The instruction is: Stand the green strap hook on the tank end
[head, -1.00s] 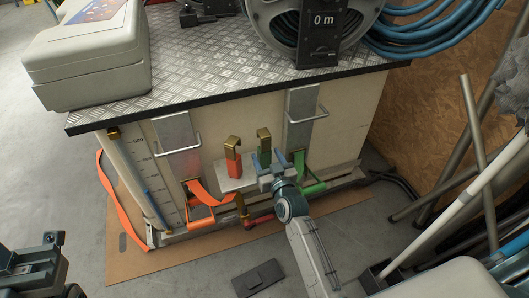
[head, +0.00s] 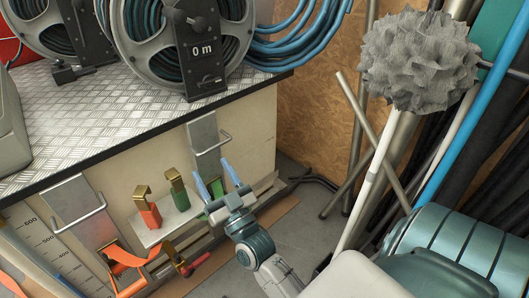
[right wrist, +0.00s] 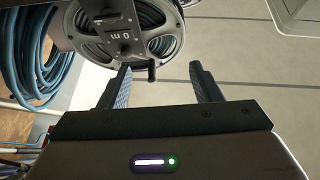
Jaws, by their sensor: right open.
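The green strap hook (head: 179,195), a green block with a brass hooked top, stands upright on a small pale ledge (head: 163,230) on the tank's side. A similar red hook (head: 149,213) stands to its left. My right gripper (head: 213,170) is open and empty, to the right of the green hook and apart from it. In the right wrist view its two fingers (right wrist: 160,88) are spread with nothing between them. Part of a green strap (head: 218,213) shows behind the gripper. My left gripper is out of view.
Hose reels (head: 190,35) stand on the chequer-plate top (head: 120,105) above. Metal brackets with handles (head: 208,137) hang on the tank's side. Poles (head: 372,170) and a grey spiky ball (head: 420,60) stand at right.

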